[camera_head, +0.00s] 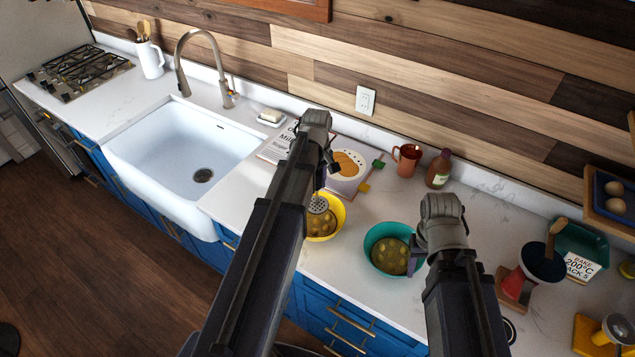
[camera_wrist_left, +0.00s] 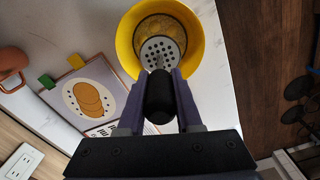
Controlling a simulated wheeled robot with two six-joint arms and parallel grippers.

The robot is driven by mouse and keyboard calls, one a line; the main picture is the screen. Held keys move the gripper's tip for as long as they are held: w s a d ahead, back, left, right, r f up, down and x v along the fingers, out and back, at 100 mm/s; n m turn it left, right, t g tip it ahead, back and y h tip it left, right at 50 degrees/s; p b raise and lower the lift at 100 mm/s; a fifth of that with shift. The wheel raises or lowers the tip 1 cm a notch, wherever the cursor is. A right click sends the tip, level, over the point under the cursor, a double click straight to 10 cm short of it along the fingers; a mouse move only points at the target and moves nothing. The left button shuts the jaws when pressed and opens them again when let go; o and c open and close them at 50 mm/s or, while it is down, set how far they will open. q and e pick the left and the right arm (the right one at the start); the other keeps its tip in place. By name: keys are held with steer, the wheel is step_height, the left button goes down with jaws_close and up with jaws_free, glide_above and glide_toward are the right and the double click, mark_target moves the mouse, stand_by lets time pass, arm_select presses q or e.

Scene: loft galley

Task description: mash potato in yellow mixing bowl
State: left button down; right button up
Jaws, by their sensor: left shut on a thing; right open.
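The yellow mixing bowl (camera_head: 335,228) stands on the white counter, partly hidden behind my left arm, with yellowish potato in it. In the left wrist view the yellow bowl (camera_wrist_left: 127,42) holds the perforated grey plate of a masher (camera_wrist_left: 158,50) over the potato. My left gripper (camera_wrist_left: 159,98) is shut on the masher's black handle. In the head view the masher plate (camera_head: 318,205) shows at the bowl, and whether it touches the potato I cannot tell. My right gripper (camera_head: 414,262) is open beside a teal bowl (camera_head: 372,236) with potato pieces in it.
A recipe book (camera_head: 345,168), copper mug (camera_head: 407,160) and brown bottle (camera_head: 438,169) stand behind the bowls. The white sink (camera_head: 150,150) is at the left. Bare counter lies in front of the bottle.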

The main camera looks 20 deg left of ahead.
mark_target(317, 205)
arm_select(q)
steer(key=shift+f+b, duration=3.7)
steer(key=shift+f, duration=0.25)
steer(key=shift+f, duration=0.1)
steer(key=shift+f+b, duration=0.95)
steer(key=shift+b, duration=0.1)
steer(key=shift+f+b, duration=0.7)
steer(key=shift+f, duration=0.05)
steer(key=shift+s, duration=0.1)
steer(key=shift+r+p, duration=0.35)
steer(key=shift+r, duration=0.05)
step_height(317, 205, up, 3)
steer(key=p, duration=0.3)
steer(key=shift+r, duration=0.15)
